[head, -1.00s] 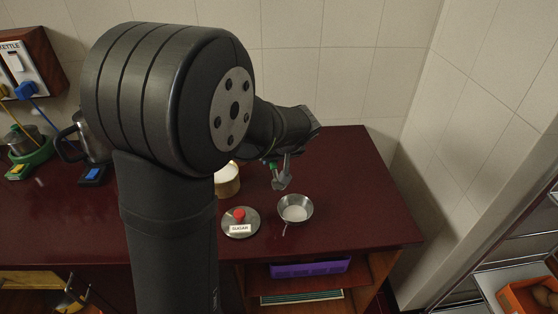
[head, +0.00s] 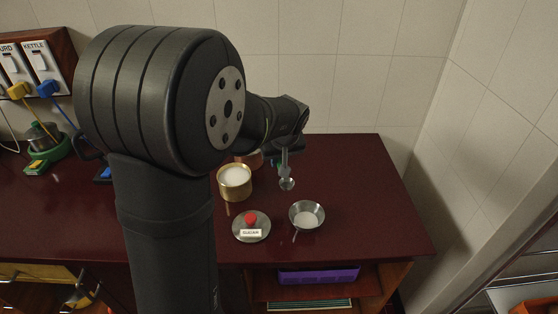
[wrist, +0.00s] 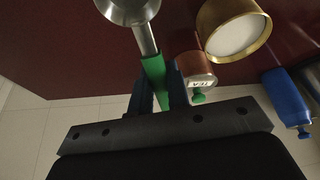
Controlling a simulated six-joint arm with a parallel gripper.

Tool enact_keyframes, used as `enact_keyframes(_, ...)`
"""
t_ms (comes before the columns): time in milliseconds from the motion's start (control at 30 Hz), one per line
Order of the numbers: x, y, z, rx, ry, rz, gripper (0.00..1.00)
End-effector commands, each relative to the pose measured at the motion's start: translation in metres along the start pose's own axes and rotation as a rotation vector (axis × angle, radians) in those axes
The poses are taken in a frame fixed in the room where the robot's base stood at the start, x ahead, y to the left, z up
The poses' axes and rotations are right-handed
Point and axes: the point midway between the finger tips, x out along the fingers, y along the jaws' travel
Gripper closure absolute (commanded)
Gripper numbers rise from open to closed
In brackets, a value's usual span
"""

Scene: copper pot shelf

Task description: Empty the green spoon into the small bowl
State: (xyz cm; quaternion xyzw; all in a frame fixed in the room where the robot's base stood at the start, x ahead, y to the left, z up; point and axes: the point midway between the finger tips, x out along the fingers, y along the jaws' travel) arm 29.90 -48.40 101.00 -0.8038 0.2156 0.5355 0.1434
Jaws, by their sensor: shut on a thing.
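The green spoon has a green handle (wrist: 155,78) and a metal bowl end (head: 286,184). My gripper (wrist: 160,92) is shut on the green handle; its fingers are hard to make out in the head view. The spoon's bowl end points down, above and behind the small bowl, apart from it. In the wrist view the spoon's metal end is cut by the top edge, and I cannot tell whether anything is in it. The small metal bowl (head: 318,212) stands on the dark red counter near its front edge. A pale patch shows inside it.
A brass tin (head: 235,188) with white contents stands open left of the spoon. A lid labelled SUGAR (head: 243,224) with a red knob lies left of the small bowl. A copper TEA tin (wrist: 192,66) is behind. The counter right of the bowl is clear.

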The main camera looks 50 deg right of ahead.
Motion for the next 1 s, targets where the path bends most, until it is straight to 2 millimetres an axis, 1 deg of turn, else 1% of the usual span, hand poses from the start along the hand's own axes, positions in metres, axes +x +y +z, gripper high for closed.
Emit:
enact_keyframes(100,-0.012,0.000,-0.006,-0.001,0.003,0.002,1.00)
enact_keyframes(400,-0.040,0.000,-0.017,-0.001,0.003,0.001,1.00)
enact_keyframes(533,-0.048,0.000,-0.020,0.000,0.001,0.000,1.00)
enact_keyframes(633,-0.051,0.000,-0.021,0.000,0.001,0.000,1.00)
enact_keyframes(900,-0.051,0.000,-0.022,0.000,0.000,0.000,1.00)
enact_keyframes(1000,-0.048,-0.007,-0.024,-0.007,-0.002,-0.004,1.00)
